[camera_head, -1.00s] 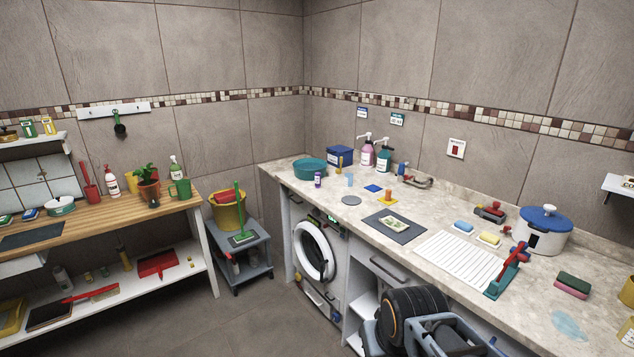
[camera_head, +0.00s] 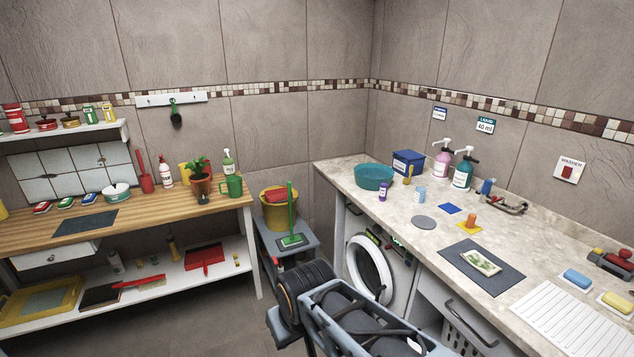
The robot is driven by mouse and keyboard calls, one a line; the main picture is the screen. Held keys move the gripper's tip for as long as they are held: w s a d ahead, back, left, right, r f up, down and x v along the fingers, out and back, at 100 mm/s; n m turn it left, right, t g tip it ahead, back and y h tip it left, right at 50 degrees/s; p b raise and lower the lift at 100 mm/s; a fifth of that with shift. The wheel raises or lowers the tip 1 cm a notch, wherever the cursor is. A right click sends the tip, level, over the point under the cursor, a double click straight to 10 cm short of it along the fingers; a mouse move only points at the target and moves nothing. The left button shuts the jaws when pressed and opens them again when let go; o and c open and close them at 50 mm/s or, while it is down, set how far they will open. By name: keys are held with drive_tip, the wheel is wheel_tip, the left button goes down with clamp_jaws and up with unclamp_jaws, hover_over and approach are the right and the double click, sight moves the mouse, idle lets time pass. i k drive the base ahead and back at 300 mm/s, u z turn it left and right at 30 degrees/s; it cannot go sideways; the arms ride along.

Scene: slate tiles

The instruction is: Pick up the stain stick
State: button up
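A small purple stick-like container (camera_head: 382,192) with a pale label stands upright on the stone counter, just in front of the teal basin. It looks like the stain stick, but its label is too small to read. My arm shows at the bottom centre, in front of the washer and below the counter edge. I cannot make out the gripper's fingers in this view. Nothing touches the purple container.
The teal basin (camera_head: 374,177), a light blue cup (camera_head: 420,195) and a small yellow-brown bottle (camera_head: 408,175) stand near it. Pump bottles and a blue box (camera_head: 408,162) are behind. A grey cart with a yellow bucket (camera_head: 278,212) stands left of the washer (camera_head: 367,270).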

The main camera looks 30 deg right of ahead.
sight(383, 185)
drive_tip(key=u, duration=0.1)
drive_tip(key=i, duration=1.3)
drive_tip(key=z, duration=0.95)
drive_tip(key=i, duration=0.85)
drive_tip(key=z, duration=1.25)
drive_tip(key=i, duration=0.2)
drive_tip(key=z, duration=0.1)
